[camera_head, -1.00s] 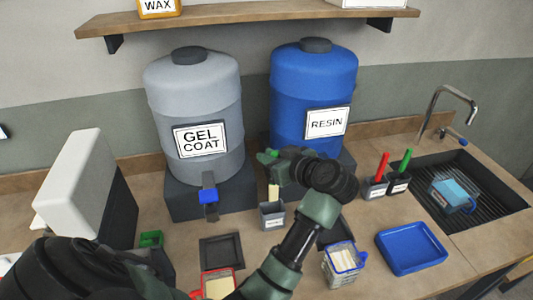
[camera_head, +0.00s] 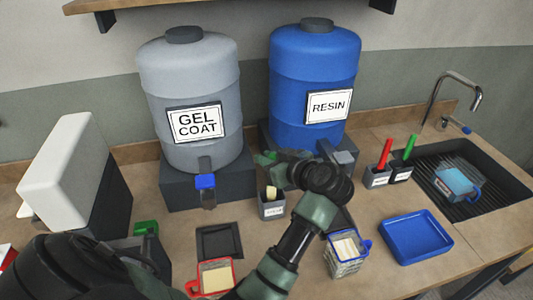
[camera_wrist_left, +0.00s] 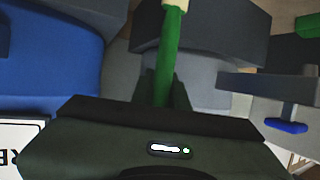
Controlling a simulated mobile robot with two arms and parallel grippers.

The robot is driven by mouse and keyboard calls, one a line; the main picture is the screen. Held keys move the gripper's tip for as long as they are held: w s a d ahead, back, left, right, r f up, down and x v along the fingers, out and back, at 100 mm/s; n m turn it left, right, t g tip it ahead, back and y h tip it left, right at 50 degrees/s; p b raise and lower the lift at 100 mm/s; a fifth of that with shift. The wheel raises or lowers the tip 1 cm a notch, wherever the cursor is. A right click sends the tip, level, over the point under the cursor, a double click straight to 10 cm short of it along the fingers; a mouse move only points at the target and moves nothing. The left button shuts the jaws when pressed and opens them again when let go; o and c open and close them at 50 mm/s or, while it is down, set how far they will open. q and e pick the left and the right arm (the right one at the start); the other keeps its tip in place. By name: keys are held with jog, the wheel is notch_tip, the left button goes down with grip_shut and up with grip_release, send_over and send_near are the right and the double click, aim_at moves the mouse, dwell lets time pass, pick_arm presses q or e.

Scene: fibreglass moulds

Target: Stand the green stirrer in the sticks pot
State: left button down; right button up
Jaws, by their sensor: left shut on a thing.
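The green stirrer (camera_wrist_left: 170,55) is held in my left gripper (camera_wrist_left: 168,95), with its cream end at the top edge of the left wrist view. In the head view, my left gripper (camera_head: 280,167) is shut around the green part, mostly hidden by the hand. The stirrer's cream end (camera_head: 271,192) points down at the mouth of a small grey labelled pot (camera_head: 272,210), its lower part apparently inside the rim. The pot's label is too small to read. My right gripper is not in view.
Gel coat (camera_head: 192,105) and resin (camera_head: 313,85) drums stand behind. Two small pots with a red (camera_head: 385,153) and a green (camera_head: 409,147) handle stand right, near a blue tray (camera_head: 415,236) and sink. A dark square tray (camera_head: 218,241) and a red-rimmed container (camera_head: 215,277) lie in front.

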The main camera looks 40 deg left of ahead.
pick_arm(q)
jog(key=shift+f+b, duration=0.45)
jog(key=shift+f, duration=1.65)
jog(key=c, duration=1.3)
grip_release()
